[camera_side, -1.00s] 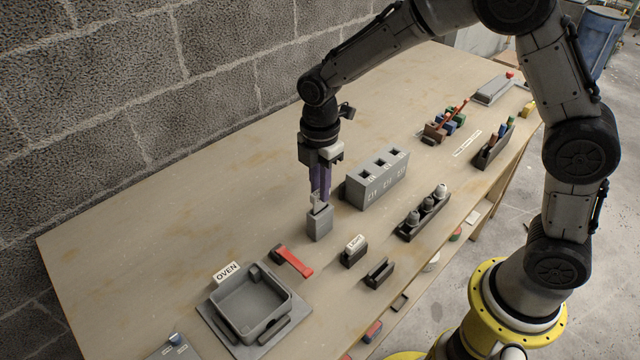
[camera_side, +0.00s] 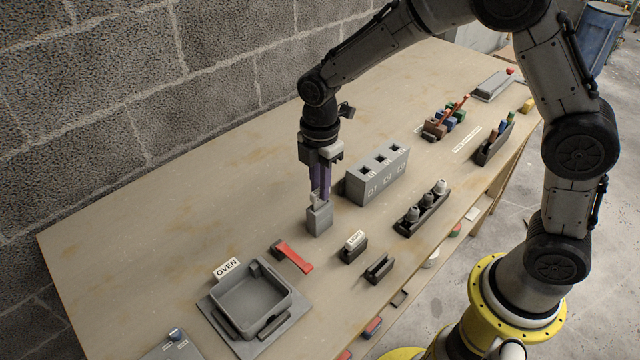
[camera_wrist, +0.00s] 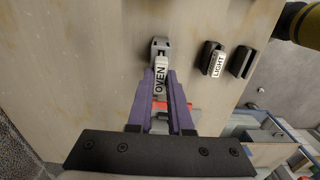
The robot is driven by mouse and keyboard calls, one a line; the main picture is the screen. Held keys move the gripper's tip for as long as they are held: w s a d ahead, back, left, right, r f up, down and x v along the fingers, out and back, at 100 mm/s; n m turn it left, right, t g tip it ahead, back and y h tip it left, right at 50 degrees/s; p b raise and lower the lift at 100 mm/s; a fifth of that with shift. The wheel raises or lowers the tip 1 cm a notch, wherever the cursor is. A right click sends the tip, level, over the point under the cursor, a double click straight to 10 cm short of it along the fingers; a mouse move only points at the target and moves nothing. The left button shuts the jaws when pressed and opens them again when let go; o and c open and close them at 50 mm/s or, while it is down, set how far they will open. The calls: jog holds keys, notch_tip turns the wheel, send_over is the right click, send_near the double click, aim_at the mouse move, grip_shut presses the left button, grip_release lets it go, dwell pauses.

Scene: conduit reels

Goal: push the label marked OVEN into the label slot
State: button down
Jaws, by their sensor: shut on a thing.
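A light label marked OVEN (camera_wrist: 160,82) is between the purple fingers of my gripper (camera_wrist: 160,100) in the wrist view. My gripper (camera_side: 320,192) is shut on it and points straight down over a small grey block (camera_side: 319,220) in the side view. The fingertips are close to the block's top. The fingers hide much of the label, and I cannot tell how deep its lower edge sits in the block. In the wrist view, a grey piece (camera_wrist: 160,47) shows just beyond the label. Another sign reading OVEN (camera_side: 227,268) stands at the back of a grey tray (camera_side: 285,322).
A dark holder with a LIGHT label (camera_side: 355,240) and an empty dark holder (camera_side: 379,270) stand right of the block. A red-handled piece (camera_side: 293,257) lies in front-left. A grey box with square openings (camera_side: 377,178) stands close behind right. The table's left back is clear.

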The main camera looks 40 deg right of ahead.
jog(key=shift+f, duration=1.15)
dwell(0.5)
jog(key=c, duration=0.5)
grip_release()
jog(key=shift+r, duration=3.5)
